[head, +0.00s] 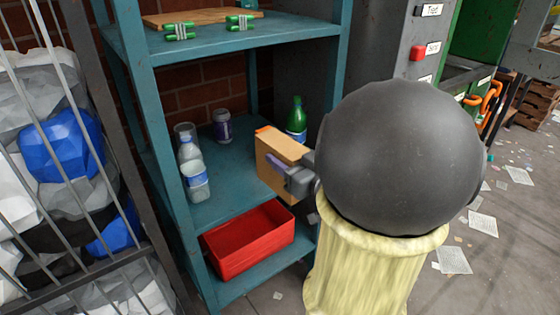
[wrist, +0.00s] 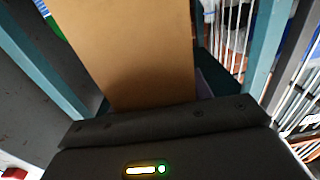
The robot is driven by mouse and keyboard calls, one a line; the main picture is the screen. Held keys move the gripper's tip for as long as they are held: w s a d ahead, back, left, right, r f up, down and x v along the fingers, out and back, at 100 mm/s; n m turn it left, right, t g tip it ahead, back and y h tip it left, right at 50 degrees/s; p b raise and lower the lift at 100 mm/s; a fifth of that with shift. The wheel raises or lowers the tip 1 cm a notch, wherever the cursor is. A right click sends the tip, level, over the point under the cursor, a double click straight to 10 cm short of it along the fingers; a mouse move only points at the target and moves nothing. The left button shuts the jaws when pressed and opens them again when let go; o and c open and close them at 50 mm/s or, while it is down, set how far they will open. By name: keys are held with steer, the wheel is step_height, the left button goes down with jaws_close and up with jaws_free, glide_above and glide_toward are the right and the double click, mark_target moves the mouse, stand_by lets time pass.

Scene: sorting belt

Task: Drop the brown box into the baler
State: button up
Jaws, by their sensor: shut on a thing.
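The brown box (head: 283,148) is in my gripper (head: 278,165), in front of the teal shelf's middle level in the head view. My gripper is shut on it, with one finger visible against its near face. In the wrist view the brown box (wrist: 140,50) fills the upper middle, just beyond the dark gripper body, and the fingertips are hidden. A green machine (head: 478,32) stands at the upper right of the head view, beside a grey panel with a red button (head: 417,53). It may be the baler; its opening cannot be made out.
The teal shelf (head: 225,48) holds clear bottles (head: 190,150), a purple can (head: 222,126), a green bottle (head: 296,118) and batteries (head: 180,31). A red bin (head: 250,240) is on its lower level. A barred cage (head: 60,150) of bags stands left. Floor at right has scattered papers (head: 454,260).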

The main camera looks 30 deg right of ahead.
steer(key=s+b, duration=0.3)
steer(key=s, duration=0.5)
steer(key=shift+s+d+b, duration=0.15)
steer(key=shift+b, duration=0.2)
stand_by(0.3)
